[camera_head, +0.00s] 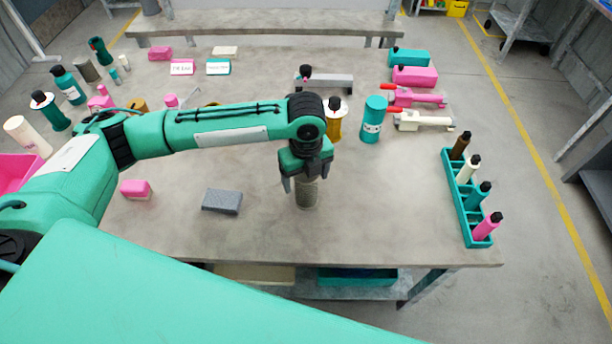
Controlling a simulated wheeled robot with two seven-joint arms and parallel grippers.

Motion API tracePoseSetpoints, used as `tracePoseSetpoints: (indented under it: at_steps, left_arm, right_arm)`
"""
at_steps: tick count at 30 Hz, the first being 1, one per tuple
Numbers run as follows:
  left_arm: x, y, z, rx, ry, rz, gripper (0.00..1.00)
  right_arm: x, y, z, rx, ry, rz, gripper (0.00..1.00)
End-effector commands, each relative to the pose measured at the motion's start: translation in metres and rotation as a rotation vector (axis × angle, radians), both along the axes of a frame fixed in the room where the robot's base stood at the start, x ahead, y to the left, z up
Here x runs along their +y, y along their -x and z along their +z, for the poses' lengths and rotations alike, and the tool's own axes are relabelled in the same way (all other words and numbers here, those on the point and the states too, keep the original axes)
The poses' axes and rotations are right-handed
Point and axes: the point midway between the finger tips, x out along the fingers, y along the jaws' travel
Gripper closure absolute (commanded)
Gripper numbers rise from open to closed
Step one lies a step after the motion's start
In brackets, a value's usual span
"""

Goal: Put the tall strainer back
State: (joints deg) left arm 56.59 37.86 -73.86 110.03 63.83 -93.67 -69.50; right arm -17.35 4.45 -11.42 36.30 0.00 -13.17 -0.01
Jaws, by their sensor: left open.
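A grey-brown mesh-like cylinder (306,197), which looks like the tall strainer, stands upright on the table (380,220) near the middle of its front part. My left gripper (307,180) points down over it with its fingers open, one on each side of the cylinder. The gripper hides the cylinder's top, and I cannot tell whether the fingers touch it. Another dark grey-brown cylinder (86,69) stands at the far left of the table. My right gripper is not in view.
A grey block (222,201) lies left of the cylinder. A teal canister (372,120) and a yellow bottle (333,124) stand behind it. A teal rack (455,185) with several bottles is at the right. The front right of the table is clear.

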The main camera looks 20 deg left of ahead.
Motion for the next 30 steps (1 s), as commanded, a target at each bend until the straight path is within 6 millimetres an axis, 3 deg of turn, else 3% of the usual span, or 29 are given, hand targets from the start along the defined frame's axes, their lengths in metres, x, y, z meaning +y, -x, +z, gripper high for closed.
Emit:
tracePoseSetpoints:
  at_steps: [18, 30]
  left_arm:
    - [-0.001, -0.001, 0.109, -0.003, 0.002, 0.000, 0.23]
    - [0.000, -0.001, 0.120, -0.001, 0.001, 0.000, 0.23]
  right_arm:
    - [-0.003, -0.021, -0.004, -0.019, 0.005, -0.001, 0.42]
    - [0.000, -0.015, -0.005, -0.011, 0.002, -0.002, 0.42]
